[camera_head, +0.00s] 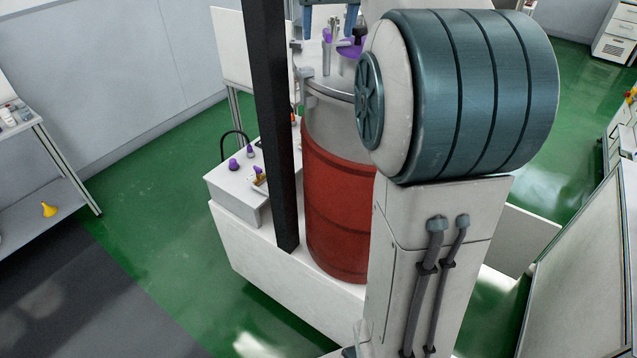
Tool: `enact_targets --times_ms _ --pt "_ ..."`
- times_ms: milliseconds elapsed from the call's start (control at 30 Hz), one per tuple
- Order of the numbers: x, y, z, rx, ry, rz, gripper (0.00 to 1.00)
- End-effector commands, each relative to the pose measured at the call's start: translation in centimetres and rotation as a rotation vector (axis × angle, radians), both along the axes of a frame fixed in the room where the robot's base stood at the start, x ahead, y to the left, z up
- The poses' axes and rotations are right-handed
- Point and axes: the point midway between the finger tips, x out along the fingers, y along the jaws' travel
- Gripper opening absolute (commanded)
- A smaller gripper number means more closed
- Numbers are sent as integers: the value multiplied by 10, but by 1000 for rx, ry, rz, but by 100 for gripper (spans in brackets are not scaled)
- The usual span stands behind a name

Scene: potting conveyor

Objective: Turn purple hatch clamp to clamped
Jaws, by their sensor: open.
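A large vessel with a red jacket (337,205) and a grey metal upper part stands on a white base. On its lid is a broad purple part (350,49) with a dark knob beside it, partly hidden by my arm. It may be the hatch clamp, but its setting cannot be made out. A smaller purple-topped fitting (326,36) stands just left of it. Contact with the lid parts cannot be judged.
A dark upright post (272,130) stands in front of the vessel's left side. A white box (236,192) with purple knobs sits left of it. A shelf table (45,185) with a yellow funnel (48,210) is far left. Green floor between is clear.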

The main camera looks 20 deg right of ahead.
Motion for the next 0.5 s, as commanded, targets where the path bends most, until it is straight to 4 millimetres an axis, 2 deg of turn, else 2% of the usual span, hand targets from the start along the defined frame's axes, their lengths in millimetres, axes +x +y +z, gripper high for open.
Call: enact_targets --times_ms 33,100,500 --pt "0 1 2 -2 -3 -25 58" --pt "-6 1 19 -1 -6 -23 58" --pt "-36 7 93 -1 -3 -20 58"
